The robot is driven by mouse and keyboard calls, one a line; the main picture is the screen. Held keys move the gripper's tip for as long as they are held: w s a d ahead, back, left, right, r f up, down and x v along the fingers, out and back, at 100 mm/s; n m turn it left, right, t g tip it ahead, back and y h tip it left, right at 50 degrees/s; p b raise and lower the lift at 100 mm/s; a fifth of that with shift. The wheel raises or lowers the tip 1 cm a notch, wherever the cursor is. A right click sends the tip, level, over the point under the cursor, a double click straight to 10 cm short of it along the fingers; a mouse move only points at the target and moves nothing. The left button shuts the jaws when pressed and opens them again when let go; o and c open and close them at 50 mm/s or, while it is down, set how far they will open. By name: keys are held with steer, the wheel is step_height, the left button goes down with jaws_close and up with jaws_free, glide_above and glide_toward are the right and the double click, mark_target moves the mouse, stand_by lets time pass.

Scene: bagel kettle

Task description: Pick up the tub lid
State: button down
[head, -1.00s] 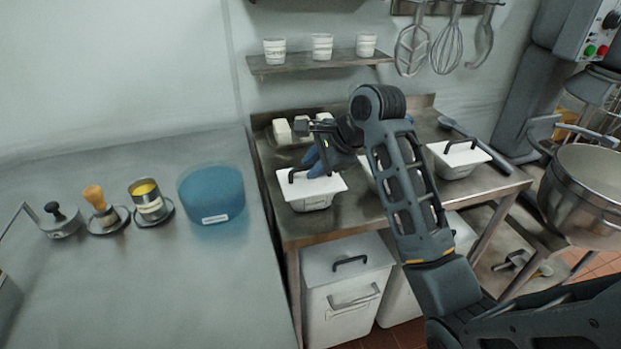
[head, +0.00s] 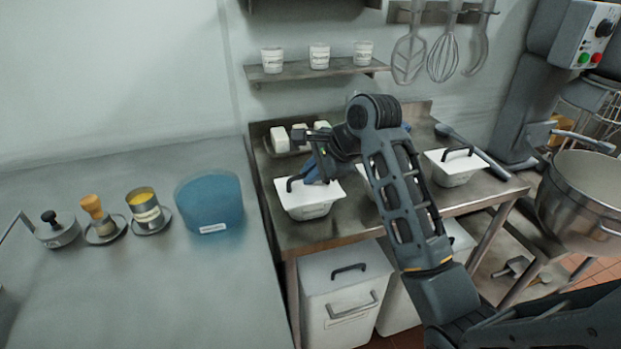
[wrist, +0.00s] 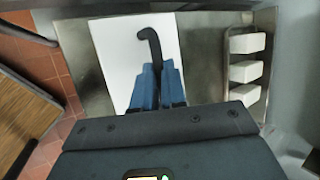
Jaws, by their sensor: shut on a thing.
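The tub lid (head: 322,202) is a white rectangular plate with a black bar handle (head: 293,183). It rests on the left white tub (head: 309,212) on the steel table, and I cannot tell whether there is a gap under it. My gripper (head: 309,174) reaches down from above and is shut on the handle. In the wrist view the lid (wrist: 116,75) lies below the blue fingers (wrist: 158,82), and the curved end of the black handle (wrist: 148,37) shows beyond them. The fingers hide the rest of the handle.
A right tub with a lid (head: 455,166) stands on the same table (head: 400,222); another between is mostly hidden by my arm. A tray of white blocks (head: 280,139) sits behind. A blue container (head: 209,203) stands on the left counter (head: 190,290). A pot (head: 583,192) is at right.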

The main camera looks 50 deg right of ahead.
step_height(320, 180, up, 4)
steer(key=shift+d+r, duration=0.1)
steer(key=shift+r, duration=0.15)
steer(key=s+d+r, duration=0.5)
steer(key=d+r, duration=0.1)
steer(key=d, duration=0.4)
steer(key=shift+s+r, duration=0.25)
steer(key=shift+s, duration=0.05)
